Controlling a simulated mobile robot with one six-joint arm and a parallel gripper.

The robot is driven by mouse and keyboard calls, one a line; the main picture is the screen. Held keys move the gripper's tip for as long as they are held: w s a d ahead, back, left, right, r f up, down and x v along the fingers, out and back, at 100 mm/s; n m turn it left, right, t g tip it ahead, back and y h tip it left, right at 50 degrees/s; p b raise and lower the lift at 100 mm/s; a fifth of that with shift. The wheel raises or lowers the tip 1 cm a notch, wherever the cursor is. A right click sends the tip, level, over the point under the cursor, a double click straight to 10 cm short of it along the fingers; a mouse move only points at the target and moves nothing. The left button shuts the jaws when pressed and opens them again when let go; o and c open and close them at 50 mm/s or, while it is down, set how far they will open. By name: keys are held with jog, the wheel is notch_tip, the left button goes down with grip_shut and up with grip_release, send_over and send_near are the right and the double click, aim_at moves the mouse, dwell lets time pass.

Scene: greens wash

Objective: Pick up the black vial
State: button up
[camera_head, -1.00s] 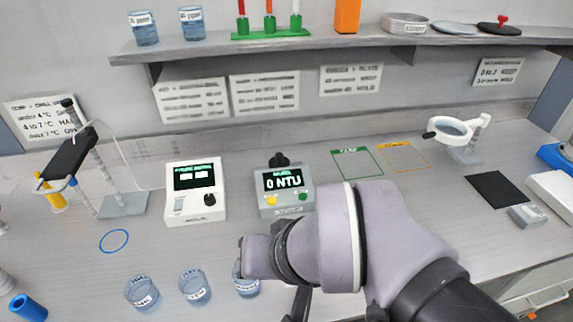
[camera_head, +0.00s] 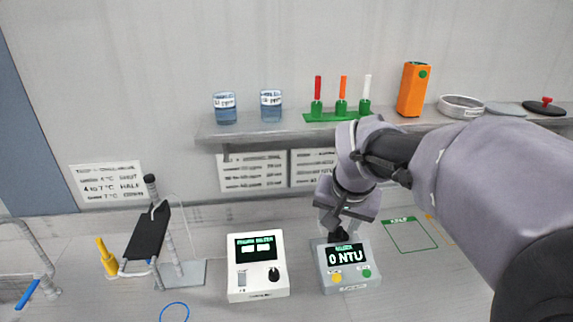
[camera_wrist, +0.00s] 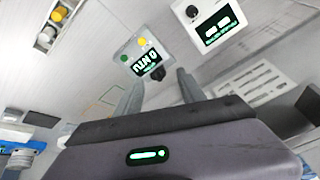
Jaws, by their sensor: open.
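A small black vial (camera_head: 340,236) stands at the back of the grey meter (camera_head: 347,284) that reads "0 NTU"; only its dark top shows. My gripper (camera_head: 342,219) is just above it in the head view and hides part of it. In the wrist view my gripper (camera_wrist: 158,85) has two grey fingers spread apart with nothing held. The black vial (camera_wrist: 157,74) shows between the fingertips there, beside the meter's display (camera_wrist: 148,62). I cannot tell whether a finger touches it.
A white balance (camera_head: 257,286) stands just left of the meter. A shelf (camera_head: 250,134) with beakers, coloured tubes on a green rack and an orange box runs above and behind my arm. A stand with a black plate (camera_head: 148,240) is further left.

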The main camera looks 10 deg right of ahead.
jog(key=w+d+f+h+p, duration=0.1)
jog(key=w+d+f+p, duration=0.2)
jog(key=w, duration=0.5)
jog(key=g, duration=0.1)
send_near(339, 229)
jog(key=f, duration=0.1)
jog(key=f+b, duration=0.1)
jog(key=w+d+f+b, duration=0.1)
jog(key=shift+d+f+h, duration=0.1)
jog(key=shift+h, duration=0.2)
jog(key=x, duration=0.1)
jog(key=b+x, duration=0.1)
jog(key=x, duration=0.1)
jog(key=a+x, duration=0.1)
jog(key=x, duration=0.1)
jog(key=shift+f, duration=0.15)
jog(key=shift+w+d+f, duration=0.1)
jog(key=shift+w+f, duration=0.15)
jog(key=shift+s, duration=0.1)
grip_shut()
